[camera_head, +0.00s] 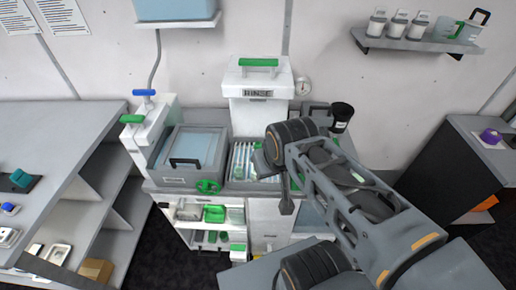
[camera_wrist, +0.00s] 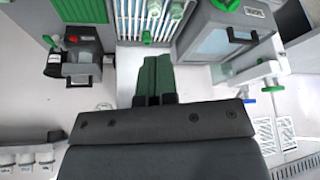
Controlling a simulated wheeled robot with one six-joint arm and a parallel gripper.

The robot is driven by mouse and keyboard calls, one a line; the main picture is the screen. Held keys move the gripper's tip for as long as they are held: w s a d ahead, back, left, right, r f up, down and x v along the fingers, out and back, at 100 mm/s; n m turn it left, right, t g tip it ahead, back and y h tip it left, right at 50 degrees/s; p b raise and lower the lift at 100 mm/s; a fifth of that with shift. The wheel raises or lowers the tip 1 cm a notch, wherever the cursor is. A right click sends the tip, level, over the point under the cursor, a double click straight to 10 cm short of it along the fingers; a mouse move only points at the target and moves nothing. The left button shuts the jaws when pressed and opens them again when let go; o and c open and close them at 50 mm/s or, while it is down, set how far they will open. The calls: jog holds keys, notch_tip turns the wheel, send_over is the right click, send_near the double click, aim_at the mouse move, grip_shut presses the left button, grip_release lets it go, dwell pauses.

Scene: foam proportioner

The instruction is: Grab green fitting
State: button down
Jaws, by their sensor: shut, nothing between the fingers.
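A round green piece (camera_head: 209,186), which looks like the green fitting, is at the front of the bench below the grey box; its edge also shows at the top of the wrist view (camera_wrist: 225,4). Other green parts are in view, so I cannot be sure which is the fitting. My gripper (camera_wrist: 157,58) shows in the wrist view as two dark green fingers side by side, shut and empty. The round green piece is apart from the fingers, up and right of them there. In the head view my arm hides much of the gripper.
A grey box with a black handle (camera_head: 186,162) stands left of a tray of tubes (camera_head: 235,176). The white RINSE container (camera_head: 257,100) is behind. A black cup (camera_head: 341,115) stands at right. Blue (camera_head: 144,93) and green (camera_head: 132,119) handles top the white units at left.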

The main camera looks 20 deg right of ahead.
aim_at(260, 147)
jog(key=c, duration=1.9)
grip_release()
